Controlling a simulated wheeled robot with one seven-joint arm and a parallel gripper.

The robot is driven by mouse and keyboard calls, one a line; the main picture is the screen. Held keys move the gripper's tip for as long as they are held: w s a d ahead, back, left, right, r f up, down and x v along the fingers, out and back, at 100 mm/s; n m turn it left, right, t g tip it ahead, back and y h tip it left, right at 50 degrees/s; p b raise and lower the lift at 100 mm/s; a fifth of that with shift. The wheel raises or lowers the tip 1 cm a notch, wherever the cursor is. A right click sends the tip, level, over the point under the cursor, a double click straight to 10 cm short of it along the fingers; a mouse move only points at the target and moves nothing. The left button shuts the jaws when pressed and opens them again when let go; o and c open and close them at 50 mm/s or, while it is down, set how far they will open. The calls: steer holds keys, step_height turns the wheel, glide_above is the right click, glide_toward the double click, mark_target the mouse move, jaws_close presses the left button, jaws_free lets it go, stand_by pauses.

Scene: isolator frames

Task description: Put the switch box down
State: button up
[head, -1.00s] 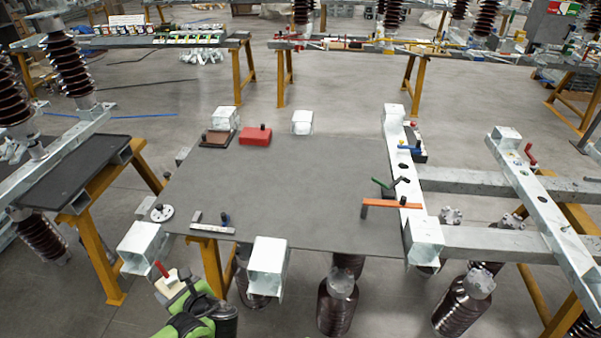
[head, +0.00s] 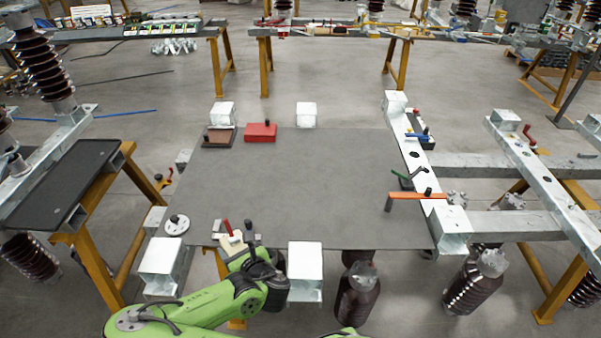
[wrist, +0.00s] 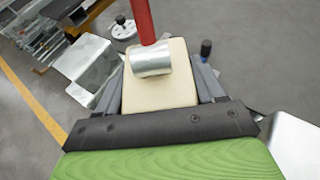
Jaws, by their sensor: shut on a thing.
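The switch box (wrist: 160,92) is a cream block with a metal cylinder and a red lever on it. It sits between the two grey fingers of my gripper (wrist: 155,78) in the wrist view, and the gripper is shut on it. In the head view the box (head: 232,242) and its red lever show at the front edge of the grey table top (head: 290,185). My gripper hides part of the box there. The box's underside is hidden, and I cannot tell whether it touches the table.
A round white disc with a black knob (head: 176,225) lies left of the box. A flat metal piece with a dark knob is partly hidden behind my gripper. The table's middle is clear.

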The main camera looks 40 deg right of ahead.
steer(key=shift+s+d+r+p, duration=0.15)
steer(key=shift+r+p, duration=0.2)
steer(key=shift+r, duration=0.45)
steer(key=shift+r+p, duration=0.4)
steer(key=shift+p, duration=0.15)
steer(key=shift+f, duration=0.25)
steer(key=shift+r, duration=0.1)
